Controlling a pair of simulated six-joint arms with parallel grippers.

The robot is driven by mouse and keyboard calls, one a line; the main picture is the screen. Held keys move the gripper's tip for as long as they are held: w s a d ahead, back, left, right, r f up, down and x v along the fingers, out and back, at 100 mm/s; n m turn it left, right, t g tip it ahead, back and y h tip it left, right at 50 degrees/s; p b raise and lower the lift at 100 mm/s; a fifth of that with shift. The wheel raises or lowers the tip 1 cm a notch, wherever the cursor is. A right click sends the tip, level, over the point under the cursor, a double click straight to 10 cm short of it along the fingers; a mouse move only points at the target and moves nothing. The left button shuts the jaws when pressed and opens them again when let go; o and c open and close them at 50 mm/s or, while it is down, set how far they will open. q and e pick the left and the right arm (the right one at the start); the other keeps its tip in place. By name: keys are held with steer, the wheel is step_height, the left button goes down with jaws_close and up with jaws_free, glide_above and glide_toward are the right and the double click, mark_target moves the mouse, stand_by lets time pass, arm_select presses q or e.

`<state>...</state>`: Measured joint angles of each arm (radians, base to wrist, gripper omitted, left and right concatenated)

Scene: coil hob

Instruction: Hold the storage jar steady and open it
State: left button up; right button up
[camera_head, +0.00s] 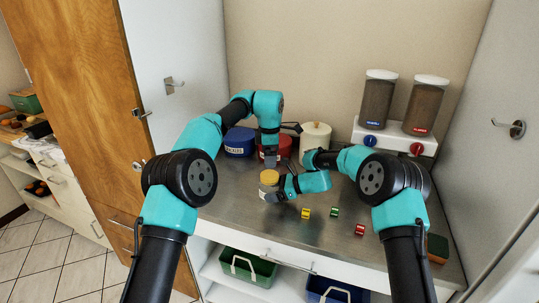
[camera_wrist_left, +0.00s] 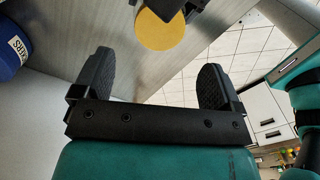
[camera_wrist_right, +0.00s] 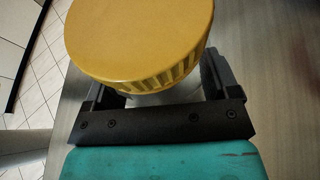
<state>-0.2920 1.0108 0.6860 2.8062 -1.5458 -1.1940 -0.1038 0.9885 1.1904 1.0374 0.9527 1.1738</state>
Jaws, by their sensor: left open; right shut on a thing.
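The storage jar (camera_head: 266,190) has a yellow lid (camera_head: 269,177) and stands on the metal counter, with the lid on it. My right gripper (camera_head: 276,195) is shut on the jar's body, below the lid. In the right wrist view the lid (camera_wrist_right: 140,35) fills the top and hides most of the jar between the fingers (camera_wrist_right: 160,92). My left gripper (camera_head: 269,160) is open and empty, above the jar and pointing down. In the left wrist view the lid (camera_wrist_left: 160,28) shows beyond the open fingers (camera_wrist_left: 155,80), partly covered by a dark part.
A blue canister (camera_head: 239,142), a red canister (camera_head: 285,145) and a cream canister (camera_head: 315,137) stand behind. Two dispensers (camera_head: 395,105) are at the back right. Small yellow (camera_head: 306,213), green (camera_head: 334,212) and red (camera_head: 359,229) blocks lie in front. A sponge (camera_head: 437,248) lies at the right.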

mark_target(269, 175)
stand_by(0.4)
arm_select(q)
steer(key=shift+f, duration=3.95)
steer(key=c, duration=0.9)
steer(key=n, duration=0.6)
steer(key=shift+n, duration=0.3)
steer(key=shift+c, duration=0.2)
steer(key=o, duration=1)
steer(key=shift+r, duration=0.15)
steer(key=shift+r, duration=2.15)
